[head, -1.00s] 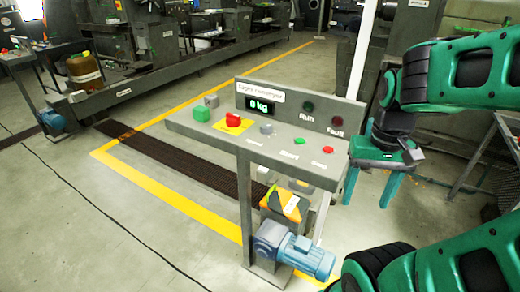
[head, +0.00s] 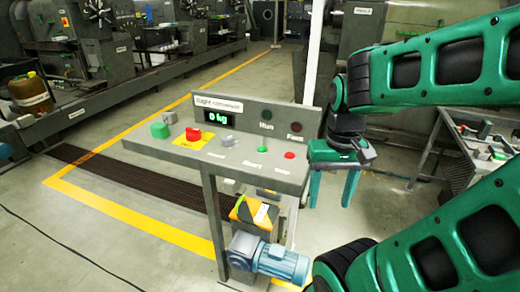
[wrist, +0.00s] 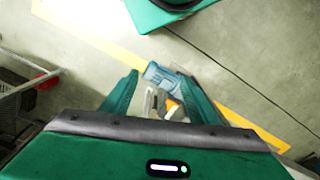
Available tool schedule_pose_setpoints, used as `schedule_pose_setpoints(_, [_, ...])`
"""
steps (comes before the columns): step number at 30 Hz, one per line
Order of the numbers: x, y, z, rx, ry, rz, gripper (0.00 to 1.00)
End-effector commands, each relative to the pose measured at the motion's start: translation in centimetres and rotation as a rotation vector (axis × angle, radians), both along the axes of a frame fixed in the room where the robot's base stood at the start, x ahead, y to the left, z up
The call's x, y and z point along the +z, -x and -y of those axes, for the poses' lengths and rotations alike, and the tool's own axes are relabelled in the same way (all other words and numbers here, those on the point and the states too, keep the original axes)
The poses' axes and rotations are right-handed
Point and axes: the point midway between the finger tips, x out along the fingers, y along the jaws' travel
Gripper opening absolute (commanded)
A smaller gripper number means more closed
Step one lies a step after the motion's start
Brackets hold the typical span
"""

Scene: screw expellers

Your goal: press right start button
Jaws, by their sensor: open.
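The grey control panel (head: 150,146) stands on a post in the middle of the head view, labelled as the right conveyor, with a display reading 0 kg. Its green start button (head: 262,149) sits near the front right, above the Start label. My gripper (head: 331,190) is open and empty, pointing down just right of the panel's right end, apart from the button. In the wrist view my gripper's two fingers (wrist: 160,95) are spread, with the floor and a blue motor between them. The start button does not show in the wrist view.
A red stop button (head: 289,155) is close right of the start button. A blue motor (head: 281,263) is below the panel. A metal table (head: 470,160) stands at right.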

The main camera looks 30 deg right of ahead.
Motion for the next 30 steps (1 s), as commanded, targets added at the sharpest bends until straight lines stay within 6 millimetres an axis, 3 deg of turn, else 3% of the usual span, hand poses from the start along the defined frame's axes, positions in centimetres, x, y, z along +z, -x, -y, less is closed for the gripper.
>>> schedule_pose_setpoints(1, [0.0, 0.0, 0.0, 0.0, 0.0, 0.0, 0.4])
schedule_pose_setpoints(6, [0.0, 0.0, 0.0, 0.0, 0.0, 0.0, 0.0])
schedule_pose_setpoints(30, [0.0, 0.0, 0.0, 0.0, 0.0, 0.0, 0.0])
